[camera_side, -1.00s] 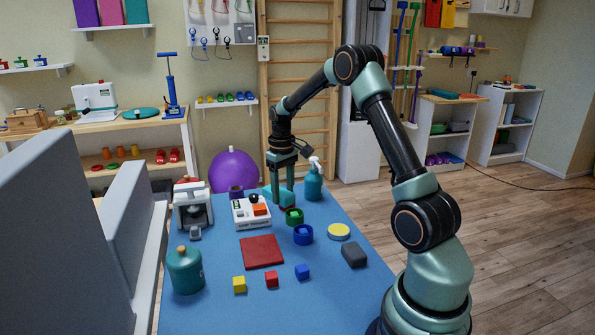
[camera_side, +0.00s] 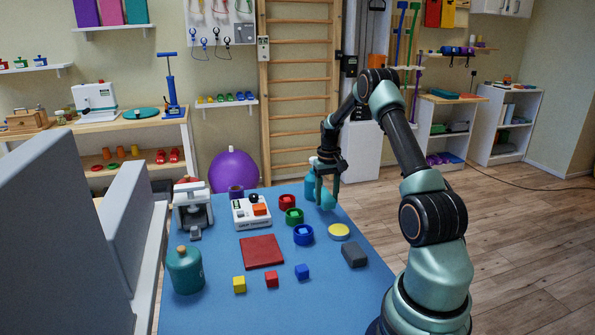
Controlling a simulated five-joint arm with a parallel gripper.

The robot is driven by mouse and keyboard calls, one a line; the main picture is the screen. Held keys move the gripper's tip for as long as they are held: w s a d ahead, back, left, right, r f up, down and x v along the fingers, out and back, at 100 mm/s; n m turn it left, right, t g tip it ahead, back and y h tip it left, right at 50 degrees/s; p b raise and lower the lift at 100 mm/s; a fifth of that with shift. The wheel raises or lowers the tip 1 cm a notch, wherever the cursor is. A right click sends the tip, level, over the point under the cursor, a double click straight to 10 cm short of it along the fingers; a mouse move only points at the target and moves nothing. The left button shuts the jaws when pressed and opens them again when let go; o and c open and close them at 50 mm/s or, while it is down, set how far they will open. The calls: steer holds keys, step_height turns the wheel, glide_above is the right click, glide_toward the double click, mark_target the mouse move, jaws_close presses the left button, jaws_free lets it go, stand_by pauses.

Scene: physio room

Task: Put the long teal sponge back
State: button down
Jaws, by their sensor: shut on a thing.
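My gripper (camera_side: 327,190) is shut on the long teal sponge (camera_side: 327,200), near the back right of the blue table. Only part of the sponge shows between and below the fingers. It is close to the table top; I cannot tell whether it touches. A teal spray bottle (camera_side: 310,187) stands just behind and left of the gripper and is partly hidden by it.
Red (camera_side: 287,202), green (camera_side: 294,216) and blue (camera_side: 303,235) round pieces stand left of the gripper. A yellow disc (camera_side: 339,231) and a dark grey block (camera_side: 354,255) lie in front. A white-topped box (camera_side: 250,213) and red square (camera_side: 261,251) are farther left.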

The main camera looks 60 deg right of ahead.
mark_target(327, 197)
steer(key=shift+f, duration=1.65)
steer(key=shift+f, duration=0.15)
steer(key=shift+c, duration=1.2)
jaws_free()
